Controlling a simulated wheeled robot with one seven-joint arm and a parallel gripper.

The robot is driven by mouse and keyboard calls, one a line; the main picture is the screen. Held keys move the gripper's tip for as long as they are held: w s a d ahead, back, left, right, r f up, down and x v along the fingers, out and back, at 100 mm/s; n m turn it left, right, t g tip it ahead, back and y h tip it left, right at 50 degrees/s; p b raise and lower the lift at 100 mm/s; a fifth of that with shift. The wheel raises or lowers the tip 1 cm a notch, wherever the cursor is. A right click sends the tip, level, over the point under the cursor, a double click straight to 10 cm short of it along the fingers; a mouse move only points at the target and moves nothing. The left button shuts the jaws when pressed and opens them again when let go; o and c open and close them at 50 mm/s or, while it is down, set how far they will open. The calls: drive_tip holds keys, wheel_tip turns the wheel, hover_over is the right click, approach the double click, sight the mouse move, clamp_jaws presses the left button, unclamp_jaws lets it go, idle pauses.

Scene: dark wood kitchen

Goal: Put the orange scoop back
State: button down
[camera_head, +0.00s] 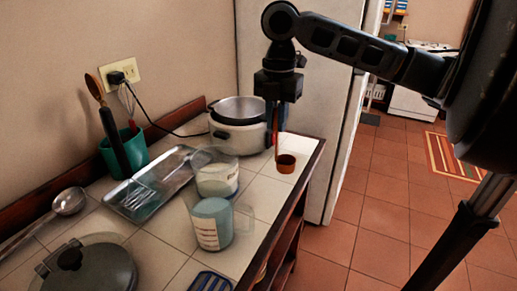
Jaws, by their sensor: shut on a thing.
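The orange scoop (286,163) hangs below my gripper (276,105), near the right edge of the tiled counter. My gripper points down and is shut on the upper part of the scoop's handle. The scoop's small cup is at the lower end, and I cannot tell if it touches the counter. Two clear containers stand to its left: one with white contents (217,180) and a nearer one with a handle and pale blue-green contents (212,224).
A rice cooker (237,135) stands behind. A metal tray (180,160), a green utensil holder (136,150), a ladle (68,202) and a dark lidded pan (90,270) are at left. A white fridge (310,80) stands beyond the counter. Tiled floor is open at right.

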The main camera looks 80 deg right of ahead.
drive_tip(key=w+a+f+p, duration=0.1)
drive_tip(key=w+a+f, duration=0.1)
drive_tip(key=f, duration=0.4)
drive_tip(key=shift+w+a+f, duration=0.35)
drive_tip(key=shift+w+a, duration=0.05)
drive_tip(key=shift+w, duration=0.3)
drive_tip(key=shift+f, duration=0.2)
drive_tip(key=c, duration=1.1)
unclamp_jaws()
drive_tip(key=shift+r, duration=0.2)
wheel_tip(320, 180, up, 12)
drive_tip(key=shift+b, duration=0.4)
